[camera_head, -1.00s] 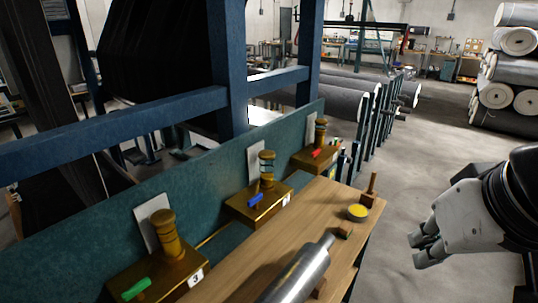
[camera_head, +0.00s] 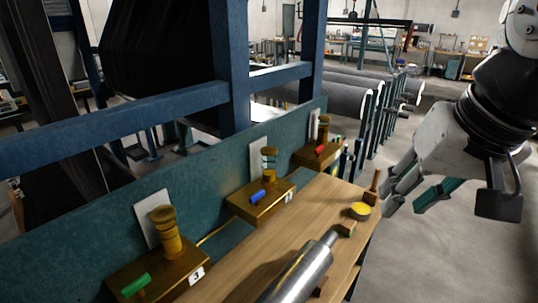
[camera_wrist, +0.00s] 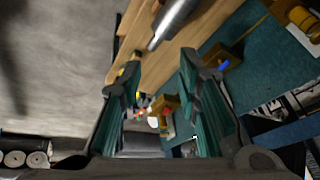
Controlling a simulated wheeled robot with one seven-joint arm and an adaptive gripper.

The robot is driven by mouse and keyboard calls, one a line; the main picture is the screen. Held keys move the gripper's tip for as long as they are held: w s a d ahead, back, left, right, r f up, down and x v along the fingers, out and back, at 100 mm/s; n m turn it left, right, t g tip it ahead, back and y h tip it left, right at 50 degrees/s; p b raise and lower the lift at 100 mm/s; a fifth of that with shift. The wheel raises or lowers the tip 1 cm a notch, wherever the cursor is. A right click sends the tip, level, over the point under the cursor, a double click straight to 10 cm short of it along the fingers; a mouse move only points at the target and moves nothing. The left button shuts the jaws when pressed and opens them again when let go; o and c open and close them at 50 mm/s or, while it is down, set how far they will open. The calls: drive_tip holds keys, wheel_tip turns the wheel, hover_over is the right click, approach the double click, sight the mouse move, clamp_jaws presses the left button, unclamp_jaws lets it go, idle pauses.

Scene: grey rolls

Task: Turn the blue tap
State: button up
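The blue tap handle (camera_head: 257,196) sits on the front of the middle brass block (camera_head: 262,204), against the teal back panel. It also shows small in the wrist view (camera_wrist: 223,66). A green handle (camera_head: 135,286) is on the near block marked 3, and a red handle (camera_head: 319,149) is on the far block. My gripper (camera_head: 412,188) is at the right of the head view, beyond the bench's right edge and well apart from the blue tap. In the wrist view its two fingers (camera_wrist: 160,75) are spread wide with nothing between them.
A metal cylinder (camera_head: 300,272) lies along the wooden bench (camera_head: 265,255). A blue frame post (camera_head: 229,70) rises behind the blocks. Open floor lies right.

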drive_tip(key=w+a+r+m+g+b, duration=0.15)
drive_tip(key=w+a, duration=0.25)
drive_tip(key=w, duration=0.7)
drive_tip(key=m+g+h+b, duration=0.1)
drive_tip(key=m+g+b, duration=0.2)
drive_tip(key=m, duration=0.2)
hover_over(257, 193)
wheel_tip(257, 193, down, 11)
drive_tip(key=shift+n, duration=0.25)
wheel_tip(257, 193, down, 13)
drive_tip(key=shift+s+f+p, duration=0.1)
drive_tip(key=shift+p, duration=1.15)
clamp_jaws()
